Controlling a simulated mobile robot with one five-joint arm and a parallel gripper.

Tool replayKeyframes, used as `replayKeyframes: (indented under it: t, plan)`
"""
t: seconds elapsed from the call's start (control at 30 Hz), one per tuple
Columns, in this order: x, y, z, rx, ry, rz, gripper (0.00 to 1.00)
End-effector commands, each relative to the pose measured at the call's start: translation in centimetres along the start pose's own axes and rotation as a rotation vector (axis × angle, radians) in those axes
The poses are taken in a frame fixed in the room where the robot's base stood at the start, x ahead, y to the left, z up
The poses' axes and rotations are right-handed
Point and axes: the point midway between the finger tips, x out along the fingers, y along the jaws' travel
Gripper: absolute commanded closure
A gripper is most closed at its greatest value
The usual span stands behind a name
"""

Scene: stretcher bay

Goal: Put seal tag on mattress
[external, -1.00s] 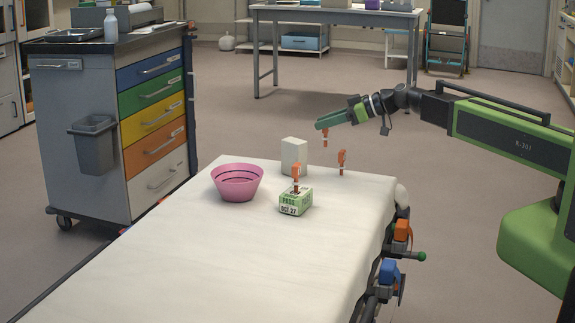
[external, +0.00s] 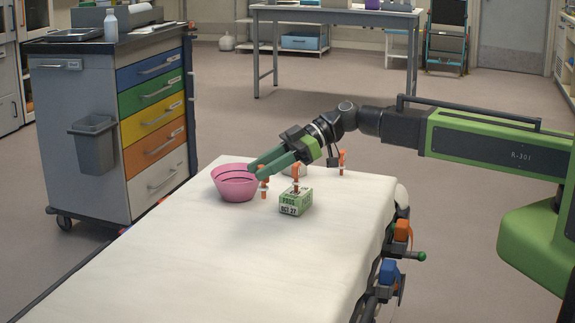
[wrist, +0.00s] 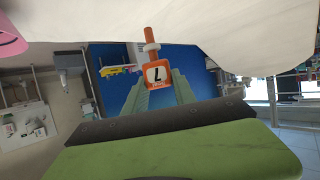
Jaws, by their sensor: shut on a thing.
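My gripper (external: 258,170) is shut on an orange seal tag (external: 263,184), whose stem points down. It hangs over the mattress (external: 200,270), just right of the pink bowl; I cannot tell whether its lower end touches the surface. In the wrist view the tag (wrist: 158,74) sits between the fingers, with a dark mark on its pale face. A second orange tag (external: 296,173) stands upright on the green and white box (external: 296,203). A third orange tag (external: 341,160) stands at the mattress's far right.
The pink bowl (external: 235,184) is close beside my fingers. The near half of the mattress is bare. A drawer cart (external: 100,130) stands left, and orange and blue clamps (external: 388,272) are on the right side.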

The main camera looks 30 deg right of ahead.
Motion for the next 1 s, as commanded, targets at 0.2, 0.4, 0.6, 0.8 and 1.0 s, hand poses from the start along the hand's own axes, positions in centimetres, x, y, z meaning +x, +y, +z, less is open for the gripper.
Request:
replayKeyframes:
  t: [0.2, 0.4, 0.6, 0.8, 1.0]
  plan:
    - [3.3, -1.0, 1.2, -0.002, 0.000, -0.003, 1.00]
    - [9.2, -2.9, 2.4, -0.001, -0.001, -0.002, 1.00]
    - [12.4, -4.1, 2.5, 0.000, 0.000, 0.000, 1.00]
    - [12.7, -4.3, 2.5, 0.001, 0.000, 0.002, 1.00]
    - [14.0, -4.3, 5.5, 0.001, 0.000, 0.002, 1.00]
